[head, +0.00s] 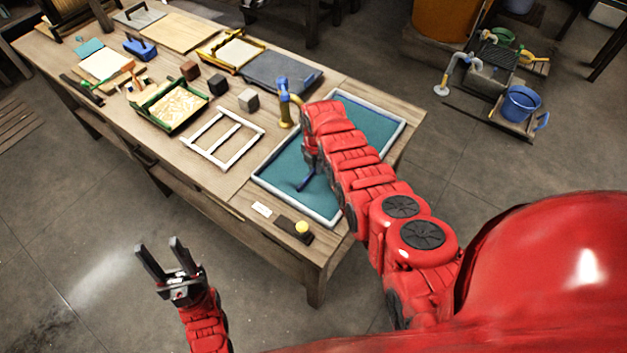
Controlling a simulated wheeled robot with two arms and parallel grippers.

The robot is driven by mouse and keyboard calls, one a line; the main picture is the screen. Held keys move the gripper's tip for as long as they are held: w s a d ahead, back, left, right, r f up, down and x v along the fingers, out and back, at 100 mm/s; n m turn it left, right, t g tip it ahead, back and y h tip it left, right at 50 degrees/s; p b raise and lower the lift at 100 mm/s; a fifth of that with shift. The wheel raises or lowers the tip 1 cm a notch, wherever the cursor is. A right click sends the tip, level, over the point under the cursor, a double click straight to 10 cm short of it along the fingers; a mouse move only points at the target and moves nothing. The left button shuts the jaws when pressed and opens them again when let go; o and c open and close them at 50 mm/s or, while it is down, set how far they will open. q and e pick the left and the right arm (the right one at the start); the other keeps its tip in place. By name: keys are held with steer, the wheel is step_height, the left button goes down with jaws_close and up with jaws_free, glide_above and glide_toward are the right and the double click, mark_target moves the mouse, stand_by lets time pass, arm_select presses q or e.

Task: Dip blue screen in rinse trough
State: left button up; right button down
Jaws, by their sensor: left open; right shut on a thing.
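The rinse trough is a wide tray with a pale rim (290,205) and a teal, water-like surface, at the right end of the table. My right arm reaches over it. My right gripper (309,162) points down into the trough and is shut on a dark blue piece (305,183), which I take to be part of the blue screen. The rest of the screen is hidden or under the surface, so I cannot tell how deep it sits. My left gripper (166,262) is open and empty, off the table's front side.
A blue and yellow tap (286,102) stands at the trough's back left edge. A white divided frame (223,138), small blocks (249,100) and a green-framed screen (173,106) lie left of it. A yellow-knobbed box (301,228) is in front.

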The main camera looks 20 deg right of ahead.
steer(key=shift+w+d+f+b, duration=0.2)
steer(key=shift+w+d+b, duration=0.2)
steer(key=shift+b, duration=0.25)
steer(key=shift+w+d+r+b, duration=0.1)
steer(key=shift+w+d+b, duration=0.1)
steer(key=shift+d+b, duration=0.2)
steer(key=shift+r, duration=0.1)
